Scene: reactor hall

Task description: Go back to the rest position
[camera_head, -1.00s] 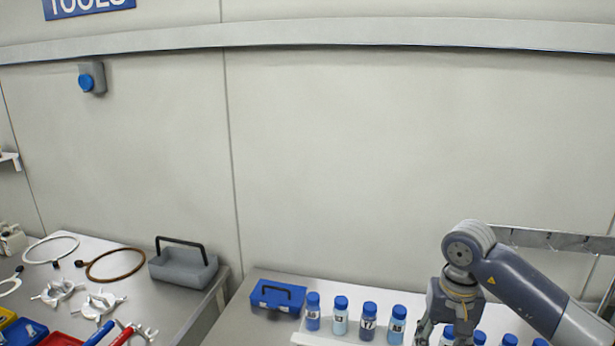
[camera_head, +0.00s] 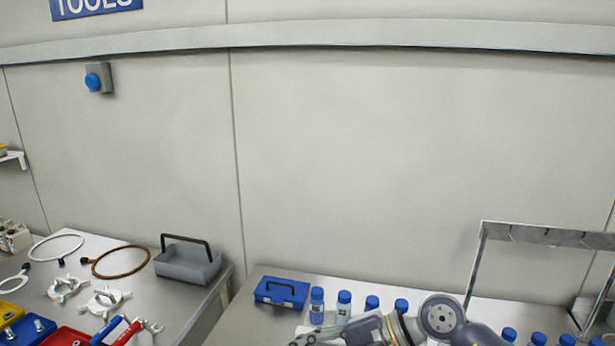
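My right arm comes in from the right along the bottom of the head view. Its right gripper (camera_head: 305,340) points left, low over the front of the right-hand table, and is cut off by the bottom edge. Its fingers show only in part, so I cannot tell whether it is open or shut, and no held object can be made out. The arm hides the lower parts of some blue-capped bottles (camera_head: 317,306). My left gripper is not in view.
A blue toolbox (camera_head: 282,292) sits left of the bottles. A metal frame (camera_head: 545,236) stands at the right behind more bottles. The left table holds a grey tote (camera_head: 188,264), a brown ring (camera_head: 120,262), white fittings (camera_head: 106,301) and coloured bins (camera_head: 30,328). A gap separates the tables.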

